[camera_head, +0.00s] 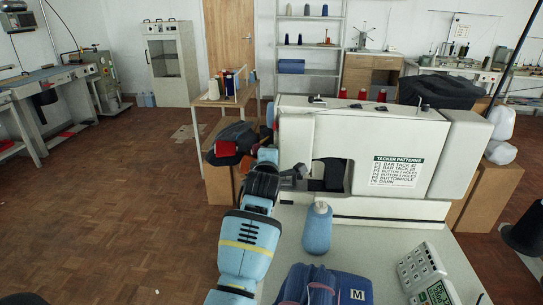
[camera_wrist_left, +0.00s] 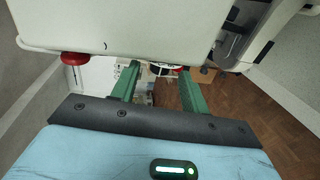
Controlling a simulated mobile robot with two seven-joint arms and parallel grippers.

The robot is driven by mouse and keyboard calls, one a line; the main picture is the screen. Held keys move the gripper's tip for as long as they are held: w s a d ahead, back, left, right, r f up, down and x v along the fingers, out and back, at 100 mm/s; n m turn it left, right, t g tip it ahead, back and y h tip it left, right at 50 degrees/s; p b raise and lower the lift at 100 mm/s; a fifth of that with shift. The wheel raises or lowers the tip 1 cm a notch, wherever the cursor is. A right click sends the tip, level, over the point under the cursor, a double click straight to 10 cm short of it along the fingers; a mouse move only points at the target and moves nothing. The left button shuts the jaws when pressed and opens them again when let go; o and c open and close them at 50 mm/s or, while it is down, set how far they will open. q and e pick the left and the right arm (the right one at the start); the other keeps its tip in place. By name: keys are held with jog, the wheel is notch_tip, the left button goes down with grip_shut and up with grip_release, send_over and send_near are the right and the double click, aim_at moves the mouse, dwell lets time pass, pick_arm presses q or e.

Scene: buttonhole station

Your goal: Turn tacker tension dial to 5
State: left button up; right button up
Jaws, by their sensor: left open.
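The tacker (camera_head: 300,130) is a large white machine on the table, with a pattern label (camera_head: 397,171) on its front. My left arm reaches up along its left end, and its gripper is mostly hidden there in the head view. In the left wrist view my left gripper (camera_wrist_left: 157,73) is open, with its two green fingers apart and nothing held. A small round black and white part with some red, apparently the tension dial (camera_wrist_left: 166,69), shows between the fingertips, partly cut off by the white housing. I cannot read its setting or tell whether the fingers touch it.
A red knob (camera_wrist_left: 75,58) sits under the housing edge. Open wood floor (camera_head: 110,215) lies to the left.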

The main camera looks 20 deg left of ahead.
pick_arm(q)
jog(key=shift+w+a, duration=0.1)
jog(key=shift+w, duration=0.3)
pick_arm(e)
jog(key=shift+w+a+f, duration=0.1)
jog(key=shift+w+a, duration=0.1)
jog(key=shift+w, duration=0.05)
jog(key=shift+d, duration=0.1)
pick_arm(q)
grip_shut()
jog(key=shift+r+g+p, duration=0.1)
jog(key=shift+g+p, duration=0.6)
jog(key=shift+p, duration=0.05)
grip_release()
pick_arm(e)
jog(key=shift+w+r, duration=0.75)
jog(key=shift+r, duration=0.3)
